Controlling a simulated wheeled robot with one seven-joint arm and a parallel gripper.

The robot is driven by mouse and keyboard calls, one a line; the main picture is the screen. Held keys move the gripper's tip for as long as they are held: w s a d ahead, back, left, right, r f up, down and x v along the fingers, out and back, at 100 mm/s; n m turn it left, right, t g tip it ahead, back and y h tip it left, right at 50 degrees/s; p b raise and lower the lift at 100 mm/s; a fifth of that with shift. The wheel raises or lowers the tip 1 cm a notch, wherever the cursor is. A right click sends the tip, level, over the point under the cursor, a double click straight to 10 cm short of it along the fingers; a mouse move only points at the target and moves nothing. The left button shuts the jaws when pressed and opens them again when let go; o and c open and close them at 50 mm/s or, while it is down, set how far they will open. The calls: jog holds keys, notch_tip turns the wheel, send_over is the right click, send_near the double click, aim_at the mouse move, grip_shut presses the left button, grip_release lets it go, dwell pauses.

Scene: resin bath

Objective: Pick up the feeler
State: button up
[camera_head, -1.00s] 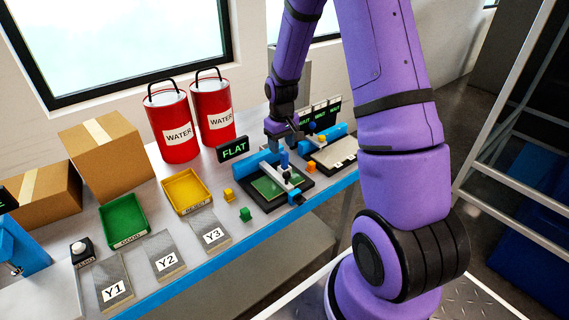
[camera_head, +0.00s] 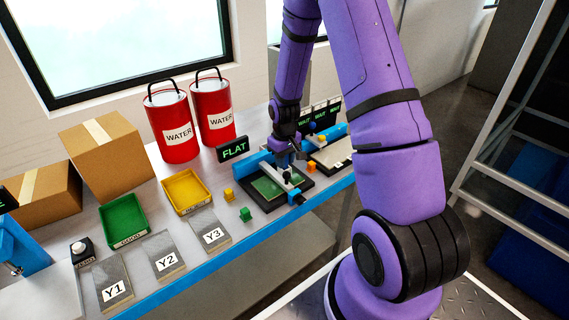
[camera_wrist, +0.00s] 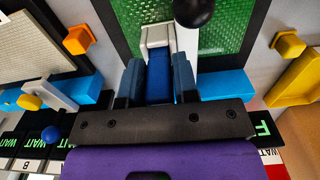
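The feeler appears to be the piece with a blue upright grip (camera_wrist: 159,84) and a white forked end (camera_wrist: 157,38) in the wrist view. It stands over the green plate (camera_wrist: 124,18) in the FLAT station. My gripper (camera_wrist: 158,80) has a finger on each side of the blue grip. I cannot tell whether the fingers press on it or leave a thin gap. In the head view my gripper (camera_head: 288,160) is down at the station, and the arm hides most of the blue grip. A black ball (camera_wrist: 194,12) shows beyond the fingers.
A blue rail (camera_wrist: 222,85) runs beside the plate. A yellow block (camera_head: 229,195), a green block (camera_head: 246,214) and an orange block (camera_head: 312,168) stand around the station. Red WATER buckets (camera_head: 176,134) stand behind. A WAIT station (camera_head: 333,154) is to the right.

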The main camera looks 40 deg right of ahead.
grip_shut()
jog(key=shift+r, duration=0.1)
